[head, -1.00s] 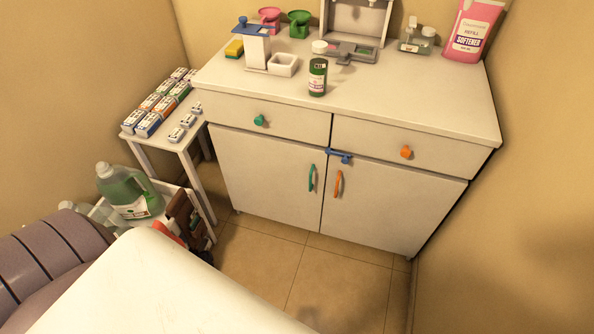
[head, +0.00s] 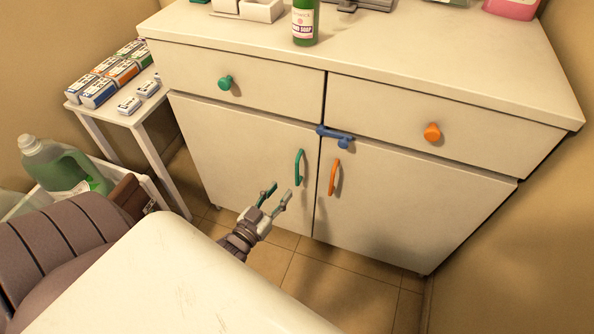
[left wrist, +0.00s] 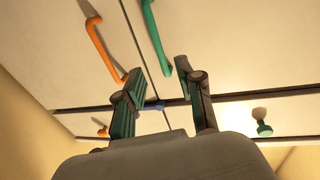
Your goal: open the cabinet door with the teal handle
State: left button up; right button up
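The teal handle (head: 299,167) is a vertical bar on the left cabinet door (head: 240,145), which is closed. In the left wrist view the teal handle (left wrist: 156,38) is ahead of the fingers, near the top. My left gripper (head: 277,195) is open and empty, just left of and slightly below the teal handle, apart from it. Its two fingers (left wrist: 160,95) are spread in the left wrist view. A blue latch (head: 336,136) sits at the top of the gap between the doors; it is partly hidden in the left wrist view. My right gripper is not in view.
The right door has an orange handle (head: 334,177). Drawers above have a teal knob (head: 225,83) and an orange knob (head: 432,132). A green soap bottle (head: 304,22) stands on the countertop. A side table (head: 150,115) with small boxes and a jug (head: 62,167) are at left. Floor before the doors is clear.

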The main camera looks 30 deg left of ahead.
aim_at(296, 172)
pick_arm(q)
jog(key=w, duration=0.4)
jog(key=w+b, duration=0.1)
jog(key=w, duration=0.3)
jog(key=shift+w+a+f, duration=0.1)
jog(key=shift+a+f, duration=0.05)
jog(key=shift+w, duration=0.65)
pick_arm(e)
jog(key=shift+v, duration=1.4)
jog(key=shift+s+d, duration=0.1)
pick_arm(q)
grip_shut()
